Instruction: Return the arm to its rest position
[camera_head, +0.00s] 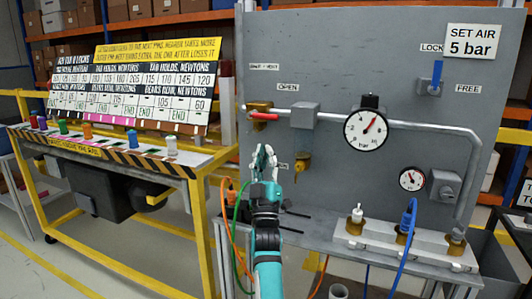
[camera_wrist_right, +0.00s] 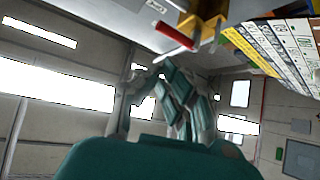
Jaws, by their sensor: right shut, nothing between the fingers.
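My right arm rises from the bottom middle of the head view, with its right gripper (camera_head: 264,156) pointing up in front of the grey panel (camera_head: 315,180). The gripper is shut and empty, left of a brass valve (camera_head: 301,162) and below the red-handled valve (camera_head: 264,116). In the right wrist view its fingers (camera_wrist_right: 166,75) come together below the red handle (camera_wrist_right: 174,36), with a gap in the picture between them and the handle. I cannot tell whether the gripper touches the panel. My left gripper is not in view.
The panel carries a large gauge (camera_head: 366,129), a small gauge (camera_head: 412,179), a grey pipe (camera_head: 430,127) and a blue lever (camera_head: 437,76). Orange and green hoses hang beside my arm; a blue hose (camera_head: 406,235) hangs at right. A yellow-framed bench (camera_head: 150,165) stands at left.

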